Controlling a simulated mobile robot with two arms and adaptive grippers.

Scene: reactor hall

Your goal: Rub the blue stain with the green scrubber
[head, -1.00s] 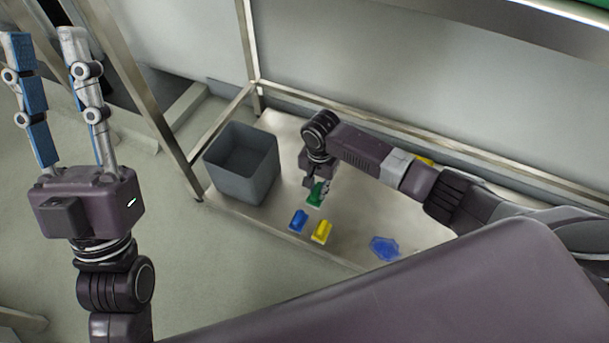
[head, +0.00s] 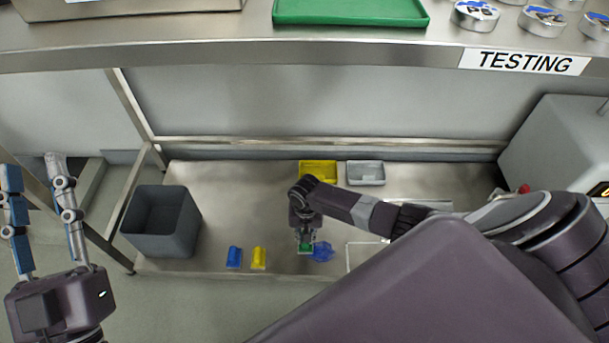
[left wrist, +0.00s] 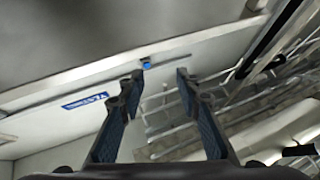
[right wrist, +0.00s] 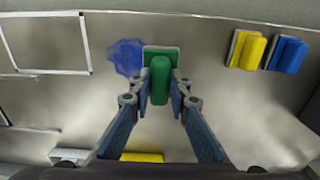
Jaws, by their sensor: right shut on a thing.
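The green scrubber (right wrist: 160,80) is held by its handle in my right gripper (right wrist: 160,92), which is shut on it. In the head view the scrubber (head: 305,247) is low over the lower shelf, at the left edge of the blue stain (head: 323,252). In the right wrist view the stain (right wrist: 126,56) lies right beside the scrubber's pad, which seems to cover a little of its edge. I cannot tell whether the pad touches the shelf. My left gripper (head: 35,170) is open and empty, raised at the far left, away from the shelf.
A blue scrubber (head: 234,257) and a yellow scrubber (head: 258,258) lie left of my right gripper. A grey bin (head: 162,222) stands further left. Yellow (head: 318,170) and grey (head: 366,173) trays sit at the back. The upper shelf (head: 230,45) overhangs. A white outlined rectangle (right wrist: 45,42) is beyond the stain.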

